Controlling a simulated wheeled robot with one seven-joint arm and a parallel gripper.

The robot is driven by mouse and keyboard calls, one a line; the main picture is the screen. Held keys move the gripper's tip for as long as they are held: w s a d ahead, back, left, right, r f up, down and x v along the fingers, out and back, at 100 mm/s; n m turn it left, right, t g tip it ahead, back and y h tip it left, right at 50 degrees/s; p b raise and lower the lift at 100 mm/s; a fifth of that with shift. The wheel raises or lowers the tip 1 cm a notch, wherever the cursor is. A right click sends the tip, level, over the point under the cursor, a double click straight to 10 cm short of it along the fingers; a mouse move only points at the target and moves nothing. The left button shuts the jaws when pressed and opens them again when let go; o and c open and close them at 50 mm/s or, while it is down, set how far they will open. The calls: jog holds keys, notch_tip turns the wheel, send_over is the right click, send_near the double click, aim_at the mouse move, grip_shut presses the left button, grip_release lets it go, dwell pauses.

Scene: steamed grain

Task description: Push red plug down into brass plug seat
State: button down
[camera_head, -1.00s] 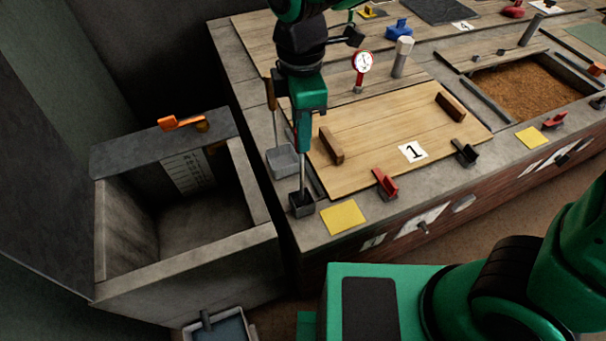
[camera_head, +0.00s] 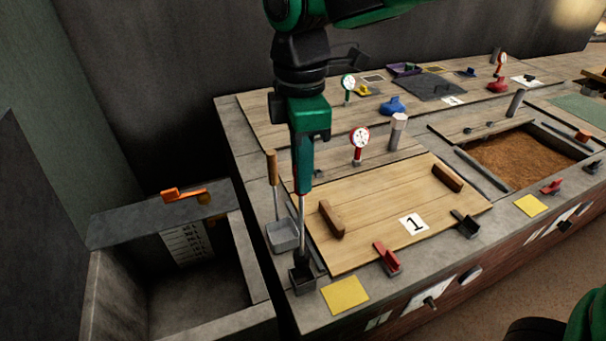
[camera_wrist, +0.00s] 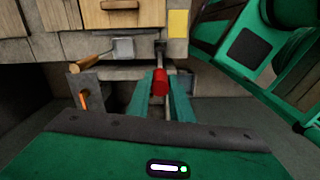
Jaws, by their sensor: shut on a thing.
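My gripper (camera_head: 302,188) is shut on a red handle (camera_wrist: 160,82), which shows between its teal fingers in the wrist view. A thin grey rod (camera_head: 301,222) runs from the fingers down to a dark square holder (camera_head: 302,281) at the counter's near left corner. I cannot see whether the rod's lower end is still inside the holder. I cannot tell whether this red handle belongs to the red plug. A small brass-coloured part (camera_head: 206,199) sits beside an orange lever (camera_head: 182,194) on the sunken basin's back rim; I cannot tell whether it is the plug seat.
A grey scoop (camera_head: 282,236) with a wooden handle lies left of the board marked 1 (camera_head: 375,225). A red lever (camera_head: 387,257), a black holder (camera_head: 466,224) and a yellow pad (camera_head: 345,295) line the front edge. The stone basin (camera_head: 236,240) is left of the counter.

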jog(key=shift+w+r, duration=0.1)
jog(key=shift+r, duration=2.9)
